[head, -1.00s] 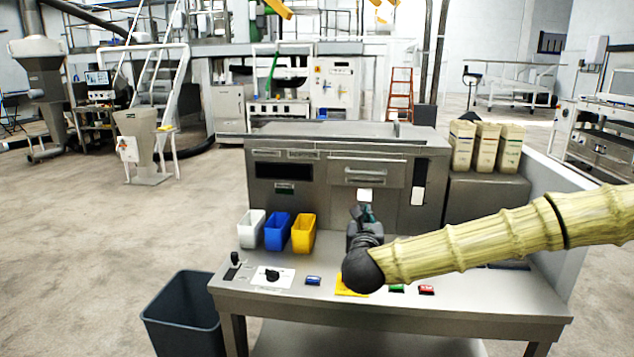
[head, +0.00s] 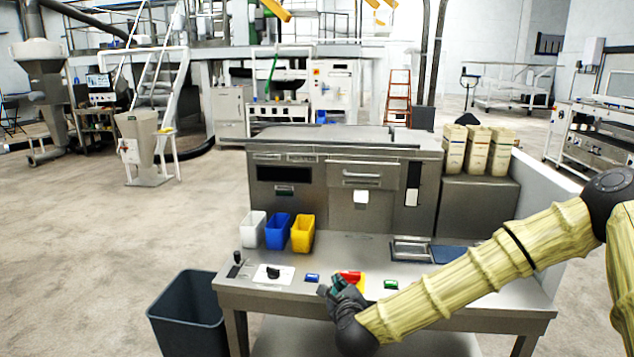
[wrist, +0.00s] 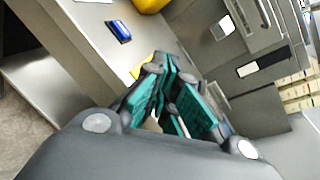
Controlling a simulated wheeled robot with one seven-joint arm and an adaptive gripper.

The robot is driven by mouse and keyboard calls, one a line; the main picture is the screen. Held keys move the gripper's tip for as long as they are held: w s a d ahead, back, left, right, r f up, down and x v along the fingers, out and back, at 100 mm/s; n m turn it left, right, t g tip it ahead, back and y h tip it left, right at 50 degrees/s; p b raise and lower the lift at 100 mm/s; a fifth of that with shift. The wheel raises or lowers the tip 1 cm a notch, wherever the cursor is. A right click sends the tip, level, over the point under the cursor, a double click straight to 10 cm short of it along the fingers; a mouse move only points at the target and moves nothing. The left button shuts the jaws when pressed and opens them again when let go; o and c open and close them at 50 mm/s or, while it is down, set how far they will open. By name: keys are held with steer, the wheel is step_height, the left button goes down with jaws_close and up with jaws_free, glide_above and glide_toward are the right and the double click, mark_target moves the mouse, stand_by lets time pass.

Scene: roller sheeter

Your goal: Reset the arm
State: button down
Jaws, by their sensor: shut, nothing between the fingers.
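My arm, with yellow-green ribbed links, reaches in from the right in the head view. My gripper (head: 331,290) is over the front middle of the grey work table (head: 420,320), beside a red and yellow control (head: 350,279). In the wrist view, my gripper (wrist: 172,82) shows its teal finger pads close together, with nothing seen between them. A blue button (head: 312,278) lies to its left and a green button (head: 391,284) to its right. My gripper hides part of the yellow plate.
White (head: 253,229), blue (head: 278,231) and yellow (head: 303,233) bins stand at the table's back left. The grey machine (head: 340,190) rises behind. A metal tray (head: 411,250) is at the back right. A dark waste bin (head: 187,310) stands on the floor at left.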

steer(key=s+d+f+n+g+y+p, duration=0.2)
steer(key=s+f+n+g+p, duration=0.45)
steer(key=s+f+n, duration=1.35)
steer(key=s+d+f+n+g+h, duration=0.1)
steer(key=s+d+f+n+g, duration=0.1)
steer(key=s+d, duration=0.3)
steer(key=s+d+f+n+g+h+p, duration=0.1)
steer(key=s+d+f+n+g, duration=0.2)
steer(key=s, duration=1.1)
steer(key=s+d+f+n+g+h+p, duration=0.1)
steer(key=s+d+f+n+g, duration=0.2)
steer(key=s+d, duration=0.3)
steer(key=s, duration=0.3)
steer(key=shift+s+d+g, duration=0.3)
steer(key=shift+g, duration=0.05)
steer(key=shift+r, duration=0.1)
